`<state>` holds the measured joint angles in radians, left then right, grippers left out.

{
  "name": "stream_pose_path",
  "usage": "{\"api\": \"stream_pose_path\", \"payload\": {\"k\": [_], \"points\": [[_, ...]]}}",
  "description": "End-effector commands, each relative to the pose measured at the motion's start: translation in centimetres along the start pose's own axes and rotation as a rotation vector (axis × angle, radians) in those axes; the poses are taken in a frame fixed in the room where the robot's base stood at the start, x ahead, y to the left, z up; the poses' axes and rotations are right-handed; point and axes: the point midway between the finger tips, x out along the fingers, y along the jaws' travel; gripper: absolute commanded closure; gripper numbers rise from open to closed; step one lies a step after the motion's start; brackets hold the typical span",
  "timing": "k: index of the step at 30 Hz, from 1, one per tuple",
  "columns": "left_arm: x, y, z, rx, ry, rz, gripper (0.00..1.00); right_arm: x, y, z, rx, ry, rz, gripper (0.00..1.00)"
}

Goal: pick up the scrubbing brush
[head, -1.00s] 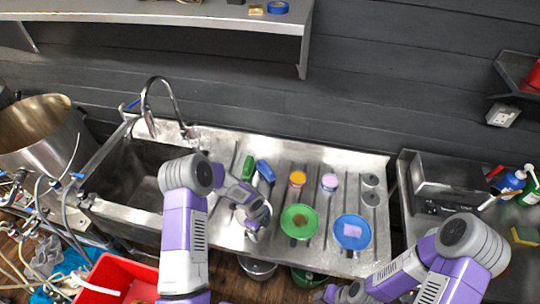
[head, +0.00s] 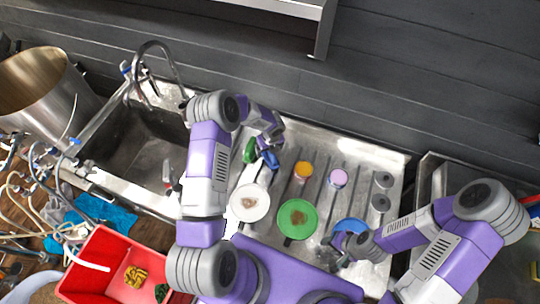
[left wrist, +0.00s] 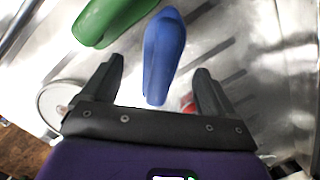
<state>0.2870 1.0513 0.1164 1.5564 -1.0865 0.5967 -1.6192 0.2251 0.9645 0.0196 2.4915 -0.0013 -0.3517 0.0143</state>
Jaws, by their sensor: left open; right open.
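A green long-shaped thing (head: 250,151) and a blue long-shaped thing (head: 270,159) lie side by side on the metal drainboard, right of the sink. Either may be the scrubbing brush; I see no bristles. My left gripper (head: 268,146) is over them, covering part of them. In the left wrist view, my left gripper (left wrist: 158,70) is open and empty; the blue thing (left wrist: 163,50) shows between its fingers and the green thing (left wrist: 108,18) shows beyond the left finger. My right gripper (head: 342,249) is open at the blue plate.
A white plate (head: 249,191), a green plate (head: 298,205) and a blue plate (head: 350,223) are on the drainboard (head: 330,143). An orange cup (head: 303,172) and a pink-topped cup (head: 338,178) stand behind. The sink with its faucet (head: 160,47) is left; a red bin (head: 95,262) is below.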

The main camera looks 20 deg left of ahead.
Motion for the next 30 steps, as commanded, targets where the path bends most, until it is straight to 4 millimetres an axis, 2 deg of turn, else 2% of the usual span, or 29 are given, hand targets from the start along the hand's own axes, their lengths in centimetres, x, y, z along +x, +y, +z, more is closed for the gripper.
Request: {"api": "stream_pose_path", "payload": {"k": [8,16,27,30], "points": [[4.3,-0.1,-0.1,-0.002,0.001,0.0,0.12,2.1,0.8,-0.1,0.0,0.001,0.0,0.57],[4.4,-0.2,0.0,-0.002,-0.001,-0.001,0.14,2.0,0.8,-0.1,0.0,0.001,0.0,0.57],[4.4,-0.1,0.0,-0.002,-0.001,-0.001,0.71,2.0,0.8,-0.1,0.0,0.001,0.0,0.57],[4.4,-0.2,0.0,-0.002,-0.001,-0.001,0.82,2.0,0.8,-0.1,0.0,0.001,0.0,0.57]]}}
